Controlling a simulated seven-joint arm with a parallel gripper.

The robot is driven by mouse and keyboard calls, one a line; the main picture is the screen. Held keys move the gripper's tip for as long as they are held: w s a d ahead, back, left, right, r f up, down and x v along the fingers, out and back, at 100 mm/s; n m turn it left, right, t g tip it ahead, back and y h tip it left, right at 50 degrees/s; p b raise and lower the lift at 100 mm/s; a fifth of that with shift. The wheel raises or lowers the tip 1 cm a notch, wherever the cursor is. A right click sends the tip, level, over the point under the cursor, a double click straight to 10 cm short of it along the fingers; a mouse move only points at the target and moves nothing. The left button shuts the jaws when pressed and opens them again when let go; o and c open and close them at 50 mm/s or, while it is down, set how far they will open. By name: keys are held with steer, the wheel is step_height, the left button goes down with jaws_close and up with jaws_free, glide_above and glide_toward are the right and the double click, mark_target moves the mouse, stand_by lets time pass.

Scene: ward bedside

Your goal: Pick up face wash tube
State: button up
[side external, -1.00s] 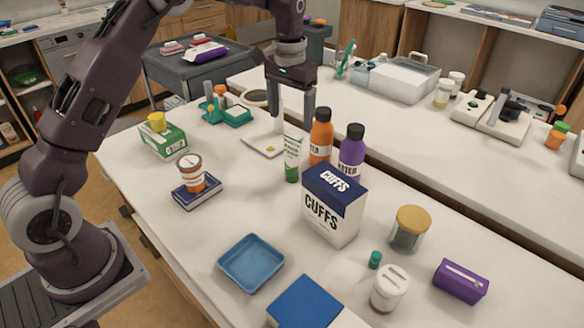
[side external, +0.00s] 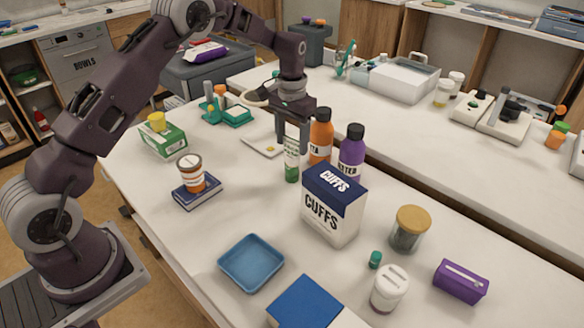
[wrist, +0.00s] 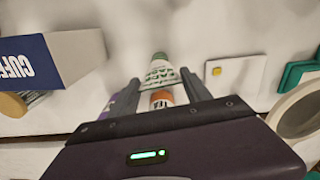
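The face wash tube (side external: 291,165), white with green print and a green cap, stands upright on the white table beside the orange bottle. My gripper (side external: 291,150) points down over it, with its fingers on either side of the tube's upper part. In the wrist view the tube (wrist: 160,73) shows between my two fingers (wrist: 163,88), which look spread around it. I cannot tell whether either finger touches it. The tube's upper part is partly hidden by the gripper in the side view.
An orange bottle (side external: 320,137) and a purple bottle (side external: 351,152) stand close behind and to the right. The CUFFS box (side external: 332,215) stands in front right. A white pad with a yellow spot (side external: 262,146) lies to the left.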

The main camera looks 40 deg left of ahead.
jaws_close()
